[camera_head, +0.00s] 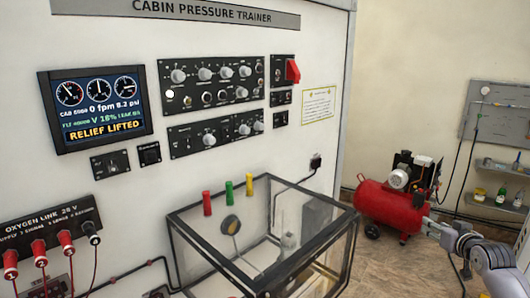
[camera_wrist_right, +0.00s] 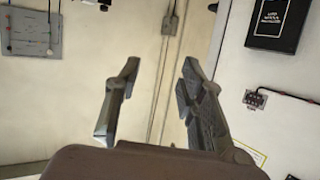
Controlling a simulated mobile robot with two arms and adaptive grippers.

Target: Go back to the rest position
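My right gripper (camera_head: 424,228) comes in from the right edge of the head view, at the lower right, in front of the grey-brown floor and apart from the trainer. In the right wrist view its two fingers (camera_wrist_right: 160,78) stand apart with nothing between them, so it is open and empty. My left gripper is not in either view.
The white cabin pressure trainer panel (camera_head: 250,30) fills the left and middle. A clear dark-framed box (camera_head: 265,283) juts out from it. A red compressor (camera_head: 392,205) stands on the floor behind my right gripper. Shelves with bottles (camera_head: 490,205) hang at the right wall.

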